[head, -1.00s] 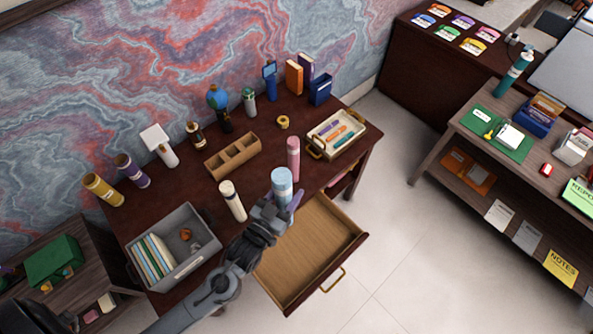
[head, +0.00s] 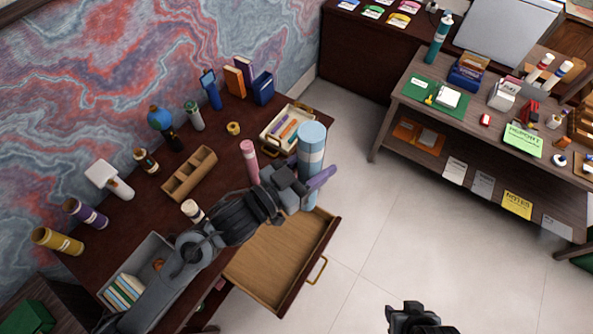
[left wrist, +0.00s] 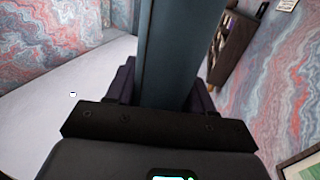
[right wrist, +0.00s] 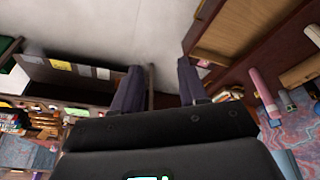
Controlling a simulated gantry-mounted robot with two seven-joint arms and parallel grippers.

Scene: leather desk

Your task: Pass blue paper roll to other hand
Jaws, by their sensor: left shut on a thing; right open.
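The blue paper roll (head: 311,146) is held upright by my left gripper (head: 305,182), above the open drawer's far right side in the head view. In the left wrist view the roll (left wrist: 176,50) runs between the two fingers, which are shut on it. The gripper hides part of the roll's lower length. My right gripper (head: 412,318) is at the bottom edge of the head view, over the floor, apart from the roll. In the right wrist view its two fingers (right wrist: 160,78) stand apart with nothing between them.
The open drawer (head: 275,262) juts from the desk under my left arm. A pink roll (head: 249,160) and a cream roll (head: 192,210) stand nearby. A tray (head: 287,128) lies near the desk's right edge. Floor (head: 365,235) is clear between desk and shelf (head: 470,155).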

